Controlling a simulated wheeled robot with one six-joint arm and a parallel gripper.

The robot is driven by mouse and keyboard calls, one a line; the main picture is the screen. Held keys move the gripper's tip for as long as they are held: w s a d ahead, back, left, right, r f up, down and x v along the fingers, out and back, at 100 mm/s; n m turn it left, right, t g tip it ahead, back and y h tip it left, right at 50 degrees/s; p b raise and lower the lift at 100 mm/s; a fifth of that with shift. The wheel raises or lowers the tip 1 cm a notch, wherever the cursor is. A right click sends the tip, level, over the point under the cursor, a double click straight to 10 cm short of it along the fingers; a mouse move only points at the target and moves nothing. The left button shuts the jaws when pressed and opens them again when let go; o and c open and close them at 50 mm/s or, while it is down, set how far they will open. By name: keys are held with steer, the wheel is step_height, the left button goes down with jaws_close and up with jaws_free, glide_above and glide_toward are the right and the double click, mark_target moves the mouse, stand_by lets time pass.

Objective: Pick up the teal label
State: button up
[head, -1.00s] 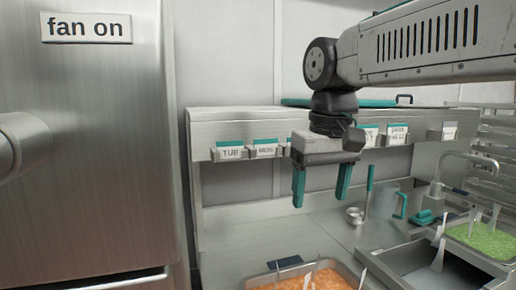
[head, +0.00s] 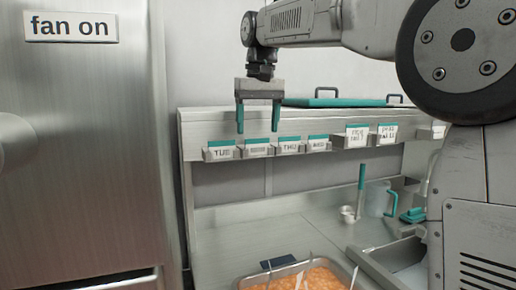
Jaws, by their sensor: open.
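Several labels with teal top strips stand in small metal holders along the shelf's front edge in the head view. The leftmost label (head: 222,150) reads "TUE"; beside it are a label with unclear print (head: 257,148), a "THU" label (head: 290,145) and another teal-topped label (head: 319,143). Two taller teal-topped cards (head: 357,136) and (head: 387,134) are further right. I cannot tell which one is the task's teal label. My gripper (head: 258,126) is open and empty, teal fingers pointing down, just above the second label from the left. Contact is not visible.
The metal shelf (head: 190,130) carries a teal lid (head: 335,102) with handles. Below are a counter (head: 225,235), an orange-filled tray (head: 300,276), a jug (head: 377,200) and a small metal cup (head: 347,214). A steel cabinet marked "fan on" (head: 80,170) stands left.

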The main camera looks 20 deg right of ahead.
mark_target(258, 147)
steer(key=shift+w+f, duration=0.2)
steer(key=shift+f, duration=1.3)
steer(key=c, duration=0.7)
steer(key=shift+r, duration=0.1)
